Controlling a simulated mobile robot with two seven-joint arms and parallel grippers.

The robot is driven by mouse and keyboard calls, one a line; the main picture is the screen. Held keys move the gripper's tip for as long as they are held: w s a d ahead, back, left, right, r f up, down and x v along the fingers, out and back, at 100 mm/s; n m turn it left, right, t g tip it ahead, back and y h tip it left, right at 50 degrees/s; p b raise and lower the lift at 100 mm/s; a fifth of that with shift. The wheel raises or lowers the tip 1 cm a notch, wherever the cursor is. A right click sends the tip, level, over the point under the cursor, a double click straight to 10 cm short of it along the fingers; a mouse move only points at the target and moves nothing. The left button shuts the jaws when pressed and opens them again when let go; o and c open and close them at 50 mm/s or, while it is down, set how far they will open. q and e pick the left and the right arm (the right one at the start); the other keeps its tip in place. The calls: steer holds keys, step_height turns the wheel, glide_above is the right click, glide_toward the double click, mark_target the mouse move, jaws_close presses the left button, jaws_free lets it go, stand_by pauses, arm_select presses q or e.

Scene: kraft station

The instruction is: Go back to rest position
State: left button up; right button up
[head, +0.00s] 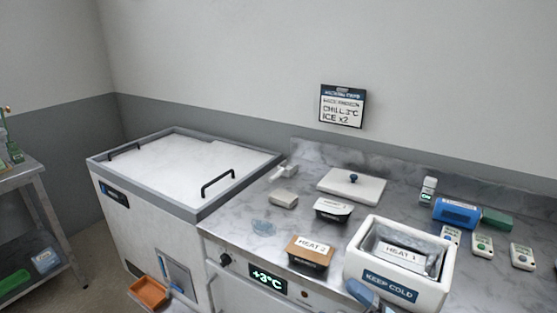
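I can make out neither of my grippers in the head view. A blue-grey shape (362,293) at the bottom edge stands in front of the white cooler box (361,260); I cannot tell what it is. The box is marked KEEP COLD and is open, with a container labelled HEAT 1 (407,257) inside. A brown container labelled HEAT 2 (309,253) stands on the counter to its left.
A white-topped chest with black handles (180,170) stands left of the marble counter (245,245). An orange tray (150,291) is low in front. A white lid with a blue knob (351,187), a blue cylinder (456,212) and several small devices (482,245) lie on the counter.

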steer(key=s+d+f+m+t+h, duration=0.1)
steer(key=d+f+m+t+h, duration=0.35)
steer(key=f+m+h, duration=0.75)
steer(key=s+d+f+m+g+h, duration=0.35)
steer(key=s+f+m+g, duration=0.35)
steer(key=s+f+m, duration=0.5)
step_height(320, 180, up, 7)
steer(key=n+p, duration=0.2)
steer(key=p, duration=1)
steer(key=shift+s+d+r+t, duration=0.25)
steer(key=shift+s+t, duration=0.1)
steer(key=shift+s, duration=0.1)
